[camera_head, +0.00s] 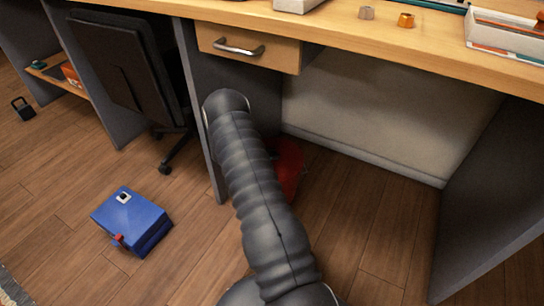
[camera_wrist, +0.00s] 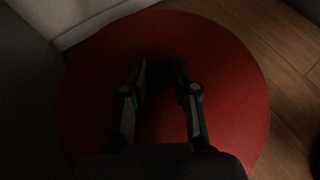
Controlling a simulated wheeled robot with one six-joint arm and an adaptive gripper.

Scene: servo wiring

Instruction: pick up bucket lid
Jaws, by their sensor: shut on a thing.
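A round red bucket lid (camera_wrist: 225,75) fills most of the wrist view, seen from above and in shadow. My gripper (camera_wrist: 163,75) is over its middle, shut on the lid at a dark part between the fingertips. The grip itself is dim and hard to make out.
A grey desk panel (camera_head: 490,190) stands at the right. A black chair (camera_head: 130,65) is at the left. A blue box (camera_head: 133,220) lies on the open floor at lower left.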

